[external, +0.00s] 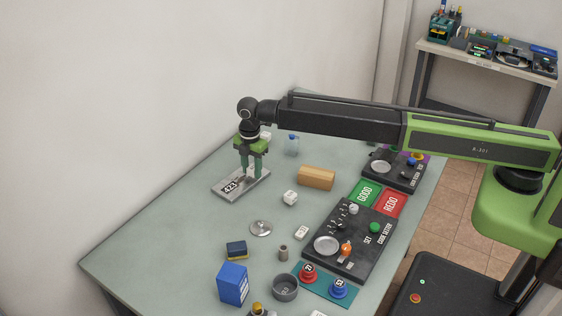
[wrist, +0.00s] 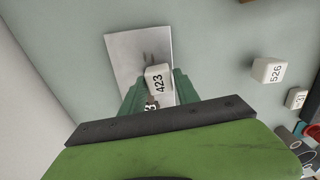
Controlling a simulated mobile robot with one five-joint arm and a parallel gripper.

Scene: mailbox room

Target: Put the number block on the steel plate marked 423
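The steel plate (external: 257,183) lies flat on the table at the far left, with a 423 label on its near end. It also shows in the wrist view (wrist: 127,50), where the label is mostly hidden. My gripper (external: 251,174) points down over the plate. In the wrist view its green fingers (wrist: 159,88) are on both sides of a white block marked 423 (wrist: 159,78), seemingly shut on it. The block is over the plate; whether it touches the plate I cannot tell.
A white block marked 526 (wrist: 269,71) lies right of the plate; a smaller numbered block (wrist: 296,98) is beyond it. A wooden block (external: 317,177), a bottle (external: 292,145), a round metal lid (external: 261,228) and a black control panel (external: 375,225) stand around. The table's left part is clear.

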